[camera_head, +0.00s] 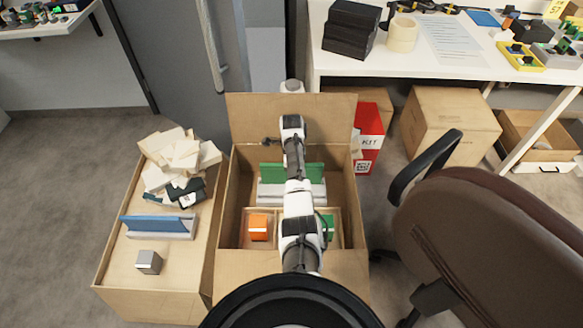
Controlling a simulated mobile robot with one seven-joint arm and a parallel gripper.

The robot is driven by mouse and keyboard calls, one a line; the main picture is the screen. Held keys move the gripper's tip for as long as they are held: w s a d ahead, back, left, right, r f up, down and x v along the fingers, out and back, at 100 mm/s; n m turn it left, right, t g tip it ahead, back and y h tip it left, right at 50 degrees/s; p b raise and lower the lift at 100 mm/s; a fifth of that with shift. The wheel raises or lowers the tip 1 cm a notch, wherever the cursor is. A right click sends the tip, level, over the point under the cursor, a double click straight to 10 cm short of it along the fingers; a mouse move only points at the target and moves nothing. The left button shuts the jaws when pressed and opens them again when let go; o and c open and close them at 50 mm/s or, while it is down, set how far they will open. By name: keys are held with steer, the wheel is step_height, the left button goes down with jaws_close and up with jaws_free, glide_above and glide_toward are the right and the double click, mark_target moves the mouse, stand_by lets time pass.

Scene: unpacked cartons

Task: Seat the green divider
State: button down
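The green divider (271,170) is a flat green panel standing inside the open middle carton (227,214). It stands at a pale grey slotted base (268,194), and green shows on both sides of my arm. I cannot tell whether its lower edge is in the slot or only above or behind it. My arm crosses the middle of the panel and base. My gripper is hidden by my own arm links, so I cannot see its fingers or whether they touch the divider.
Front compartments hold an orange block (259,227) and a green block (328,227). The left carton (118,256) bears a blue divider (158,223) in a similar base, a grey cube (149,261) and pale scraps (178,155). A brown chair (490,235) stands close on the right.

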steer(key=shift+f, duration=0.5)
steer(key=c, duration=1.3)
jaws_free()
steer(key=shift+r, duration=0.1)
step_height(320, 180, up, 14)
steer(key=shift+f+b, duration=0.1)
steer(key=shift+b, duration=0.2)
